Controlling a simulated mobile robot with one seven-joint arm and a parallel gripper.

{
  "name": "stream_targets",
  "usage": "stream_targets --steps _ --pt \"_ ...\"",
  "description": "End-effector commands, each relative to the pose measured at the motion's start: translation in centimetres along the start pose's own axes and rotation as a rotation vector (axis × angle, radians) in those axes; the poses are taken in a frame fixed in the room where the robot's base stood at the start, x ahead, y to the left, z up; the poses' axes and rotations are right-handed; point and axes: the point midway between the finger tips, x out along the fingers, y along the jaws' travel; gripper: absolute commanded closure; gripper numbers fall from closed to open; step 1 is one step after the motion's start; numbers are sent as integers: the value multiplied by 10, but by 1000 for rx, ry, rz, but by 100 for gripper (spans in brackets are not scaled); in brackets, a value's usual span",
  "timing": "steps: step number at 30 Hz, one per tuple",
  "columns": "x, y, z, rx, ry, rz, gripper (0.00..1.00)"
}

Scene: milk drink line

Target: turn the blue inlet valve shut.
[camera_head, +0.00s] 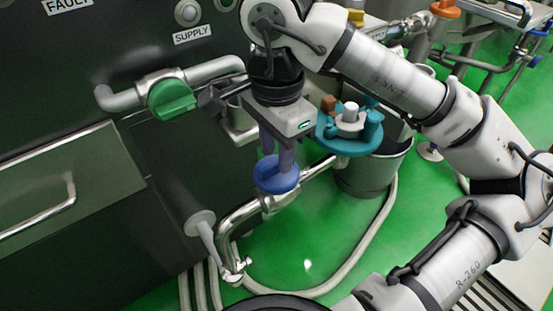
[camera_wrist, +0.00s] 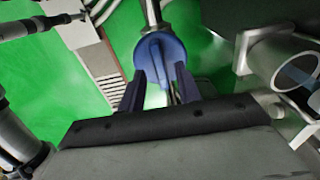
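The blue inlet valve (camera_head: 276,174) has a round blue handle on a steel pipe, low in the middle of the head view. It also shows at the upper middle of the wrist view (camera_wrist: 160,50). My gripper (camera_head: 279,158) points down with its fingertips at the top of the blue handle. In the wrist view the two fingers (camera_wrist: 160,76) stand apart on either side of the handle's raised grip, with a gap visible between them. Whether they touch the grip cannot be told. The fingers hide part of the handle.
A green valve (camera_head: 172,97) on a wall pipe is left of my gripper. A teal round part (camera_head: 349,132) is close on the right, above a metal bucket (camera_head: 372,172). A pale hose (camera_head: 375,228) curves over the green floor. The dark cabinet (camera_head: 90,200) stands at left.

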Motion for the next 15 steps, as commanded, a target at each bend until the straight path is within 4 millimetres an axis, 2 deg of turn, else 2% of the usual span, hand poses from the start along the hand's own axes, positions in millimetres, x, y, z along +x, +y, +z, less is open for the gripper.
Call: stream_targets --steps 1,6,14,15 --pt "7 0 0 1 -1 -1 66" --pt "16 0 0 0 -1 -1 66" --pt "17 0 0 0 -1 -1 66" --pt "17 0 0 0 -1 -1 69"
